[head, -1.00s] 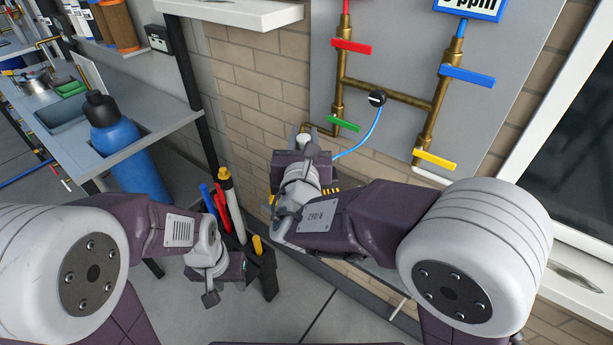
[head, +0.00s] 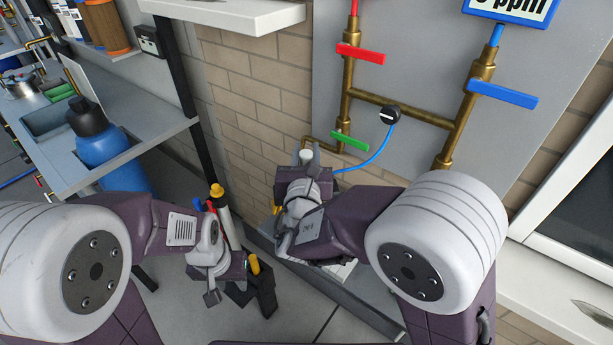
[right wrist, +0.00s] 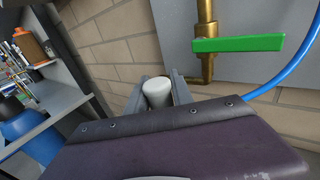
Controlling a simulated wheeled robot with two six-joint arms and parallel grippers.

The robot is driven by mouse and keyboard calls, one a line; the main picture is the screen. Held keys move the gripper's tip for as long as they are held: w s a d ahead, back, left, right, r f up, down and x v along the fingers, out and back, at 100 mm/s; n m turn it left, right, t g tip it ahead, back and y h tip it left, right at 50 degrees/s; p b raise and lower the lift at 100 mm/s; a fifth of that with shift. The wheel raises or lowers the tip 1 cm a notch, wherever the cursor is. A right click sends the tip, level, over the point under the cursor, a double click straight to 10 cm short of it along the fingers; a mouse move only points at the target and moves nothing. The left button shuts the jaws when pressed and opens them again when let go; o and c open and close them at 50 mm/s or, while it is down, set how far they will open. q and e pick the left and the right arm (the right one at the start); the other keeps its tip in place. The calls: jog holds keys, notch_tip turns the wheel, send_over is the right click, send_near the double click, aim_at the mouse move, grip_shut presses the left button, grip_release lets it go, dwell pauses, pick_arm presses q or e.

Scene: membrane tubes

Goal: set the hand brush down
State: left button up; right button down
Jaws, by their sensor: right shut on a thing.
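My right gripper (head: 307,157) is in front of the brick wall, below the green valve handle. In the right wrist view the right gripper (right wrist: 158,88) is shut on a pale, rounded handle end, which I take for the hand brush (right wrist: 157,95). The handle end of the hand brush (head: 306,156) also shows in the head view; the rest is hidden by my gripper and arm. My left gripper (head: 238,272) is low at the left, beside a black tool holder. Its fingers are not clear enough to judge.
The black holder (head: 266,292) carries several upright tools. A wall panel with brass pipes, a green handle (head: 350,140) and a blue hose (head: 378,152) is close to my right gripper. A grey ledge (head: 375,312) runs low along the wall. A blue bottle (head: 105,150) stands at left.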

notch_tip(320, 180, down, 4)
jog(key=shift+s+f+b, duration=0.1)
jog(key=shift+b, duration=0.55)
jog(key=c, duration=1.1)
grip_release()
jog(key=shift+s, duration=0.1)
jog(key=s, duration=1.2)
jog(key=shift+a+r+p, duration=0.2)
jog(key=shift+r+p, duration=0.1)
jog(key=shift+r, duration=0.05)
jog(key=shift+w, duration=0.1)
